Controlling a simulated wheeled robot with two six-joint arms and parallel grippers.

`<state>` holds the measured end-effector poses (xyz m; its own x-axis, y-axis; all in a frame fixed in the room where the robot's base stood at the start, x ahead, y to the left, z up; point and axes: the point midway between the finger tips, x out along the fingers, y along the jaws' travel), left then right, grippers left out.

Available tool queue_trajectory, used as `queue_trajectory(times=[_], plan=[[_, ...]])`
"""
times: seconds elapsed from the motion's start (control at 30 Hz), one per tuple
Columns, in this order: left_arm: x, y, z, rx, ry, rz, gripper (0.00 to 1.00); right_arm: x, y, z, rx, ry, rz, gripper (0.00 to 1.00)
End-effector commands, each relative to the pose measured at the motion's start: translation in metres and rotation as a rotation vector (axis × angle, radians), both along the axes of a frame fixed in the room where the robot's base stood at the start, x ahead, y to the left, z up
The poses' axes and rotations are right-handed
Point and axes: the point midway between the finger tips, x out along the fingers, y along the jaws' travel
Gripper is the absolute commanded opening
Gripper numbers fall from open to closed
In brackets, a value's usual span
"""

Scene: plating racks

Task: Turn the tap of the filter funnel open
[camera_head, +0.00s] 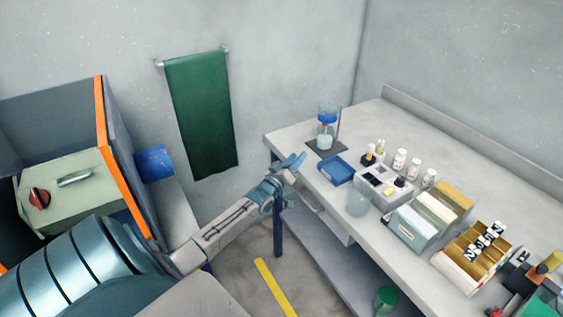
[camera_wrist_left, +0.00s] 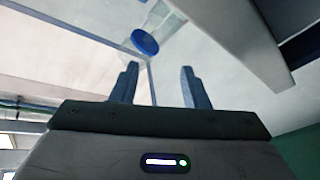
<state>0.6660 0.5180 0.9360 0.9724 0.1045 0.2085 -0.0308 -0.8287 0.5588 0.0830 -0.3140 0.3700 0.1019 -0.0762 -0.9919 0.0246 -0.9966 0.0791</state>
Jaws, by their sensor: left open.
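The filter funnel (camera_head: 327,117) stands upright on a dark base plate at the far left end of the bench, with a blue band and a clear vessel below. Its tap is too small to make out. My left gripper (camera_head: 291,163) is open and empty at the bench's left edge, in front of the funnel and apart from it. In the left wrist view, the two fingers (camera_wrist_left: 157,88) are spread, and a clear vessel with a blue round part (camera_wrist_left: 145,42), probably the funnel, shows beyond them. My right gripper is not in view.
A blue tray (camera_head: 337,171) lies on the bench (camera_head: 291,133) close to my left gripper. A clear beaker (camera_head: 357,203), small bottles (camera_head: 399,160) and file boxes (camera_head: 411,228) stand farther right. A green cloth (camera_head: 204,115) hangs on the wall.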

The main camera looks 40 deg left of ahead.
Motion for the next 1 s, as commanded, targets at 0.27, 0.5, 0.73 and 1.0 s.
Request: queue_trajectory(times=[0.27,0.5,0.73,1.0], plan=[[-0.014,0.004,-0.044,-0.018,0.068,0.034,0.41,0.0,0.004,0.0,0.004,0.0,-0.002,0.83],[-0.02,0.005,-0.064,-0.016,0.103,0.047,0.41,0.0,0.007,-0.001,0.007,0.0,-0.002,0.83],[-0.021,0.005,-0.067,-0.015,0.109,0.048,0.41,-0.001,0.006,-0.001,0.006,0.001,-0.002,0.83],[-0.027,0.003,-0.085,-0.002,0.151,0.054,0.41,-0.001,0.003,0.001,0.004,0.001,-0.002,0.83]])
